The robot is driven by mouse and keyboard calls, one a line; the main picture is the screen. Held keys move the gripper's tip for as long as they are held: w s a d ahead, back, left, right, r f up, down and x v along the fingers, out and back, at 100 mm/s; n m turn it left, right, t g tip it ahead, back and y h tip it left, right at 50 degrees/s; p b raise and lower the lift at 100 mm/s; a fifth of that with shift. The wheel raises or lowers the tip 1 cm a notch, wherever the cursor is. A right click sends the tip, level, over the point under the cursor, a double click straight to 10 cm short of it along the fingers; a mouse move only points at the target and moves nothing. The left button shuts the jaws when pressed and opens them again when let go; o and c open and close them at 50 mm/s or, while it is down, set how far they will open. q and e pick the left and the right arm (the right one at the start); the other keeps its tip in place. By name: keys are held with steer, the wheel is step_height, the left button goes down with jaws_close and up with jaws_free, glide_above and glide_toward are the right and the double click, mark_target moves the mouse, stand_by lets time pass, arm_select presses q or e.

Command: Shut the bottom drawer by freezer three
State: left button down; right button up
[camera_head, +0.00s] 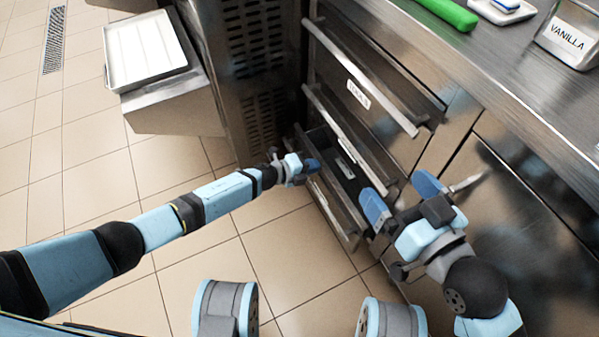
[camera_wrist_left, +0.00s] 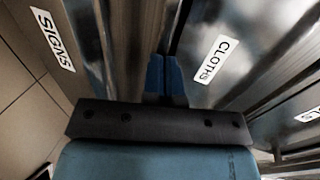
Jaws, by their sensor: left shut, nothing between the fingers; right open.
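The bottom drawer (camera_head: 336,212) stands out from the steel cabinet, and a dark strip shows behind its front in the head view. A front marked SIGNS (camera_wrist_left: 52,38) is at the left of the left wrist view. My left gripper (camera_head: 311,166) is shut and empty, near the far end of the bottom drawer. Its blue fingertips (camera_wrist_left: 165,75) show between the SIGNS front and the CLOTHS drawer (camera_wrist_left: 212,62); I cannot tell whether they touch. My right gripper (camera_head: 400,196) is open and empty near the drawer's near end.
Above is the TOOLS drawer (camera_head: 372,75), with a long bar handle. The steel counter (camera_head: 480,50) holds a green object (camera_head: 447,13) and a VANILLA container (camera_head: 570,35). A white tray (camera_head: 144,50) sits on a steel unit at the upper left. The tiled floor in front is clear.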

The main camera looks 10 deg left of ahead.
arm_select(q)
steer(key=shift+w+d, duration=0.75)
steer(key=shift+d, duration=0.3)
arm_select(e)
steer(key=shift+w+d+n, duration=0.2)
steer(key=shift+w+n, duration=0.1)
steer(key=shift+n, duration=0.1)
arm_select(q)
steer(key=shift+a, duration=0.1)
